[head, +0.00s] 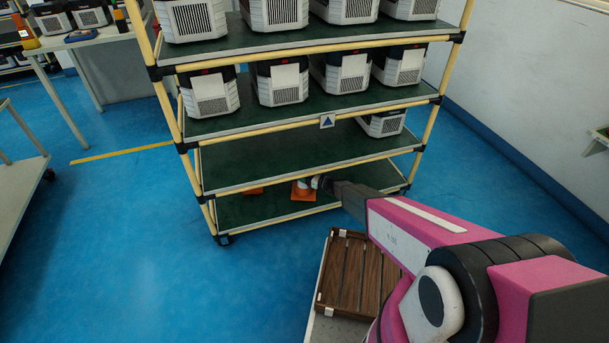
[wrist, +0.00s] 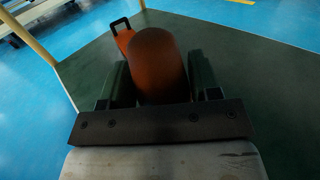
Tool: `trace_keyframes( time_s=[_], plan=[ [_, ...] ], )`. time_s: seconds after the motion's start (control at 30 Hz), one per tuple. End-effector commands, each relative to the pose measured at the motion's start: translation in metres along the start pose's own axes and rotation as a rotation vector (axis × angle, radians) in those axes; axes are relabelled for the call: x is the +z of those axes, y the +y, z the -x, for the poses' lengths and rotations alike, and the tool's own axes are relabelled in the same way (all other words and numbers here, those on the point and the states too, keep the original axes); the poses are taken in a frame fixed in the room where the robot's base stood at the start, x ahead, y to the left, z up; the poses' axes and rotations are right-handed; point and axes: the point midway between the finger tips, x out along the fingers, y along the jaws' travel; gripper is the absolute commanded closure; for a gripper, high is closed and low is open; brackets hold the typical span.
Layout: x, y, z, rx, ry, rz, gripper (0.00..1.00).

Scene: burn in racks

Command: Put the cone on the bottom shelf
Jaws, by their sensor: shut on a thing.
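The orange cone (head: 302,193) is at the bottom shelf (head: 235,212) of the rack, its square base low over or on the green surface; I cannot tell if it touches. My gripper (head: 317,183) reaches in from the right and is shut on the cone's upper part. In the wrist view the cone (wrist: 157,60) shows as a dark orange rounded shape between the two green fingers of my gripper (wrist: 160,85). The cone's base is hidden there.
Another orange thing (head: 253,190) lies left of the cone, partly hidden by the shelf above; a black-handled orange thing (wrist: 124,35) shows in the wrist view. Grey-white units (head: 281,82) fill upper shelves. A wooden slatted crate (head: 352,270) stands near my arm.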

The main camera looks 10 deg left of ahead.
Motion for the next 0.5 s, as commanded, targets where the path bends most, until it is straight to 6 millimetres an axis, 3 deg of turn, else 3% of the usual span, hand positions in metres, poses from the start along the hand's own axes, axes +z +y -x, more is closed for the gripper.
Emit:
trace_keyframes(
  time_s=[0.43, 0.47, 0.5],
  plan=[
    [-0.0050, 0.0021, -0.0023, -0.001, -0.001, 0.000, 0.88],
    [-0.0047, 0.0023, -0.0022, -0.001, 0.000, 0.000, 0.34],
    [-0.0045, 0.0023, -0.0021, -0.001, 0.000, 0.000, 0.21]
  ],
)
